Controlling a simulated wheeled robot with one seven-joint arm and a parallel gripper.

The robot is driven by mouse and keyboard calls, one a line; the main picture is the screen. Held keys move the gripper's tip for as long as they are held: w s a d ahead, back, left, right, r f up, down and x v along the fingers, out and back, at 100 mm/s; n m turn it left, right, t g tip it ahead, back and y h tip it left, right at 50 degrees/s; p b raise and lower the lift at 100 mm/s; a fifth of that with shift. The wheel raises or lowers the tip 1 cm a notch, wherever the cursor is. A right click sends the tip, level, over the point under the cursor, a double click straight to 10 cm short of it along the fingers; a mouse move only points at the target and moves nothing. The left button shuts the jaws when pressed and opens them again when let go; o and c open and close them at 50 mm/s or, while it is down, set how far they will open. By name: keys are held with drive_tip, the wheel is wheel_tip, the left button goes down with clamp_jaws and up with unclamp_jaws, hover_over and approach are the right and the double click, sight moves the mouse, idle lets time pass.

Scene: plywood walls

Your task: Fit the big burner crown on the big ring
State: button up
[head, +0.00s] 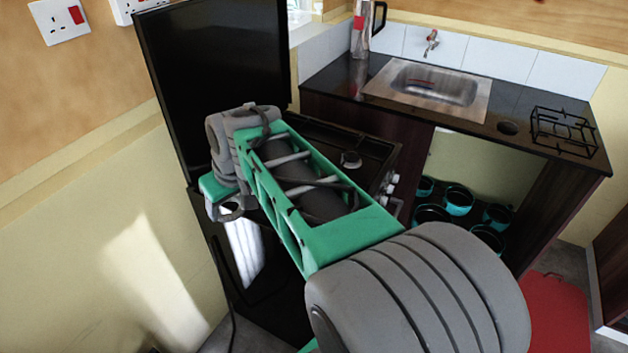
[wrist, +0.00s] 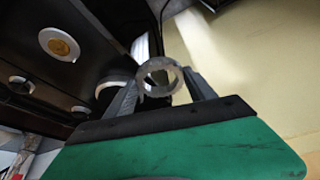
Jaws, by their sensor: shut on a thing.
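My gripper (wrist: 162,76) is shut on the big burner crown (wrist: 143,82), a grey metal ring with an open middle, held between the fingertips. In the head view my gripper (head: 231,205) is at the left side of the hob, near the yellow wall. The hob (wrist: 30,55) is dark. In the wrist view a pale ring with a brass centre (wrist: 59,43) sits on it, apart from the crown. A pale curved ring (wrist: 112,86) shows partly behind the left finger; I cannot tell which of these is the big ring. My arm hides much of the hob in the head view.
A raised black lid (head: 215,75) stands behind the hob. To the right is a dark worktop (head: 330,85) with a steel sink (head: 435,85) and a black pan support (head: 562,130). Teal pots (head: 458,200) stand on the shelf below. A yellow wall (head: 90,240) is close on the left.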

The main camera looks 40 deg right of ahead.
drive_tip(key=d+f, duration=0.2)
drive_tip(key=d, duration=0.6)
drive_tip(key=s+d+f+n+b, duration=0.1)
drive_tip(key=d+f, duration=0.2)
drive_tip(key=d, duration=0.5)
drive_tip(key=d+f+n+y+b, duration=0.1)
drive_tip(key=d+f, duration=0.2)
drive_tip(key=d, duration=0.6)
drive_tip(key=shift+s+f, duration=0.15)
drive_tip(key=shift+s, duration=0.25)
drive_tip(key=shift+s+f, duration=0.1)
drive_tip(key=shift+s, duration=0.05)
drive_tip(key=shift+f+b, duration=1.6)
drive_tip(key=shift+f, duration=0.35)
drive_tip(key=shift+f+b, duration=1.25)
drive_tip(key=shift+f, duration=0.3)
drive_tip(key=o, duration=1.5)
drive_tip(key=shift+r, duration=0.1)
